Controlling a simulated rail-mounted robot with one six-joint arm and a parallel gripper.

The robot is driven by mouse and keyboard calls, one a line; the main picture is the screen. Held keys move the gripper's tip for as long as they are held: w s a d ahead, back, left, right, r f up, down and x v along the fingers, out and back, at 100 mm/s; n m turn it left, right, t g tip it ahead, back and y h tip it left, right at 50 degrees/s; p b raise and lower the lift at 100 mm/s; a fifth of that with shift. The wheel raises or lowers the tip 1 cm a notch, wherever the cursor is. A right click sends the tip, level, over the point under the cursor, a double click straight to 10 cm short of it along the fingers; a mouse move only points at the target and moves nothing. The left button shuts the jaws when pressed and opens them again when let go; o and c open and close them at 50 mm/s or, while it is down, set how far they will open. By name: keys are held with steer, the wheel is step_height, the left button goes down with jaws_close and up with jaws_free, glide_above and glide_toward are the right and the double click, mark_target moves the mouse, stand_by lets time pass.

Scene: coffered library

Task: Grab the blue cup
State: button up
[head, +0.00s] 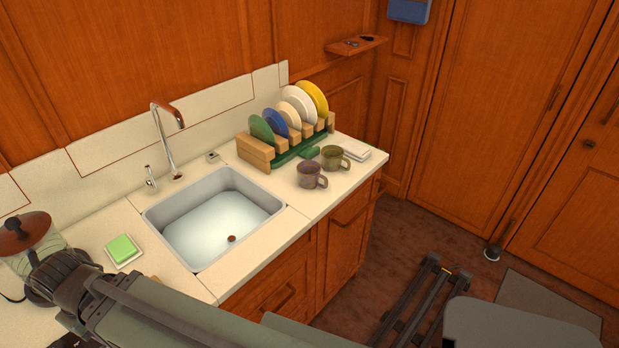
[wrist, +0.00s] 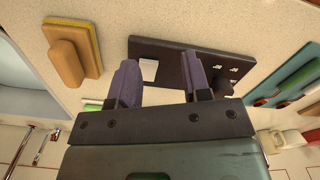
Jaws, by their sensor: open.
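No cup that is clearly blue shows in either view. In the head view a dull purple-brown mug (head: 311,175) stands upright on the counter right of the sink. An olive-green mug (head: 334,158) stands just behind it to the right. My gripper (wrist: 159,62) is open and empty in the wrist view, its two fingers apart over a dark flat board (wrist: 220,70) on the counter. No cup is between the fingers. In the head view my arm crosses the lower left, far from the mugs, and the fingertips are hidden.
A sink (head: 160,212) with a tap (head: 164,140) lies between my arm and the mugs. A rack of plates (head: 255,153) stands behind the mugs. A green sponge (head: 122,248) and a glass jug (head: 40,245) are at left. A wooden-backed brush or sponge (wrist: 70,50) lies beside the board.

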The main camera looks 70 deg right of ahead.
stand_by(0.4)
steer(key=o, duration=1.1)
steer(key=shift+c, duration=0.2)
